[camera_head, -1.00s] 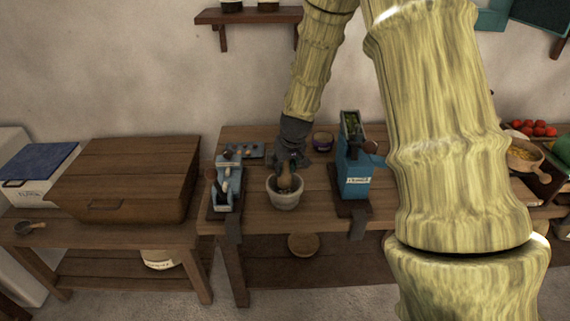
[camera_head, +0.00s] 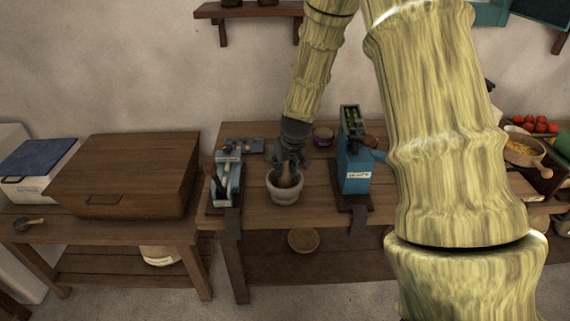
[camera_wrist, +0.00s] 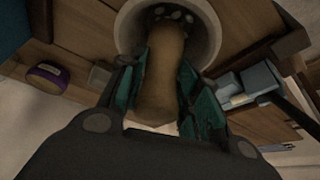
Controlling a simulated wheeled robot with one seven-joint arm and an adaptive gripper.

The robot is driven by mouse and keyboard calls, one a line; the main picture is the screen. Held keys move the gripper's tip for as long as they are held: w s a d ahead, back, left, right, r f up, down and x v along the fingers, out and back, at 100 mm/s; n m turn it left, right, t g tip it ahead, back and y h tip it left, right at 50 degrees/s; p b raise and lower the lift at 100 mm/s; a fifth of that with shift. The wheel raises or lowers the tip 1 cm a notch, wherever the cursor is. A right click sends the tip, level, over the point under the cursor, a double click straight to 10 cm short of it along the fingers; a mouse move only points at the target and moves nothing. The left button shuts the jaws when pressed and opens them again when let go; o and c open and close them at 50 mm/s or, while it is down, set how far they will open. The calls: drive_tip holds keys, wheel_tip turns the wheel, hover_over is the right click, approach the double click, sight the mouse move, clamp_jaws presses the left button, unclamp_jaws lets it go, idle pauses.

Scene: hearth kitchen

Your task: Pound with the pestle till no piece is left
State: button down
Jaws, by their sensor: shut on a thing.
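The pale stone mortar (camera_head: 284,194) stands on the wooden table, and its rim also shows in the wrist view (camera_wrist: 211,22). My gripper (camera_head: 288,168) is above the mortar. In the wrist view my gripper (camera_wrist: 165,85) is shut on the wooden pestle (camera_wrist: 160,75), with a green finger pad on either side. The pestle's lower end is inside the mortar. Several small grey pieces (camera_wrist: 173,14) show in the mortar beside the pestle. The rest of the mortar's inside is hidden by the pestle.
A blue hand-cranked device (camera_head: 228,180) stands close left of the mortar. A tall blue box-shaped machine (camera_head: 356,172) stands to its right. A small purple-banded bowl (camera_head: 323,134) sits behind. A large wooden box (camera_head: 125,175) is on the left table.

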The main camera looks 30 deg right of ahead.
wheel_tip(320, 180, up, 4)
drive_tip(key=p, duration=0.3)
drive_tip(key=shift+r+p, duration=0.15)
drive_tip(key=shift+p, duration=0.25)
drive_tip(key=shift+f, duration=0.2)
drive_tip(key=shift+s+f+b, duration=0.1)
drive_tip(key=shift+f+b, duration=0.3)
drive_tip(key=shift+f, duration=0.25)
drive_tip(key=shift+f+b, duration=0.8)
drive_tip(key=shift+f, duration=0.6)
drive_tip(key=shift+r, duration=0.1)
